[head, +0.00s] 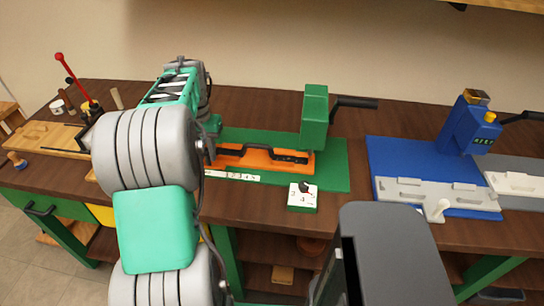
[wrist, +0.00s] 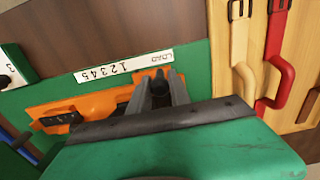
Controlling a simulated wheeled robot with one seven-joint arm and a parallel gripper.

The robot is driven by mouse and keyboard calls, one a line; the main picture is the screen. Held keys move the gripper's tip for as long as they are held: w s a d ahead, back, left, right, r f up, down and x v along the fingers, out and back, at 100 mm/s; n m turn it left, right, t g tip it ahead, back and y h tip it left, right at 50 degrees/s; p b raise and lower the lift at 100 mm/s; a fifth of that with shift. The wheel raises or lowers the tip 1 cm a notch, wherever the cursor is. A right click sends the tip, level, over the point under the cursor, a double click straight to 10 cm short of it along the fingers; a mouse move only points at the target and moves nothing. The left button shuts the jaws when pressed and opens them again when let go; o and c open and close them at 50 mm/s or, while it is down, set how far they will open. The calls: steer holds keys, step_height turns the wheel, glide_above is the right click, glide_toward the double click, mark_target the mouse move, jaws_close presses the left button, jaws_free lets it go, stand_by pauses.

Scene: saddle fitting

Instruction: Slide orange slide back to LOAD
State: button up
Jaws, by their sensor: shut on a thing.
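The orange slide (head: 262,158) lies along the green base (head: 334,180), left of and partly under the green press head (head: 314,115) in the head view. The slide also shows in the wrist view (wrist: 88,106), beside a white scale strip (wrist: 125,67) marked LOAD and 1 to 5. My gripper (wrist: 162,92) is by the LOAD end of the strip. Its fingers are close together around a dark upright part on the slide, seemingly its handle. In the head view my arm hides the gripper and the slide's left end.
A small white-topped block with a dial (head: 303,195) stands in front of the base. A blue fixture (head: 400,160) with grey clamps is at right. Wooden boards and a red lever (head: 75,78) are at left. A red handle (wrist: 278,60) shows near my gripper in the wrist view.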

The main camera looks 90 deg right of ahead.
steer(key=shift+w+d+r+p, duration=0.15)
steer(key=shift+w+p, duration=0.4)
steer(key=shift+w, duration=0.8)
steer(key=shift+w+d+f+p, duration=0.15)
steer(key=shift+w+p, duration=0.4)
steer(key=shift+w, duration=0.8)
steer(key=shift+o, duration=0.9)
steer(key=shift+w, duration=0.25)
steer(key=shift+o, duration=0.3)
steer(key=o, duration=0.6)
steer(key=shift+w, duration=0.15)
steer(key=shift+o, duration=0.2)
steer(key=shift+s+r, duration=0.2)
steer(key=shift+r+p, duration=2.25)
steer(key=shift+r, duration=0.55)
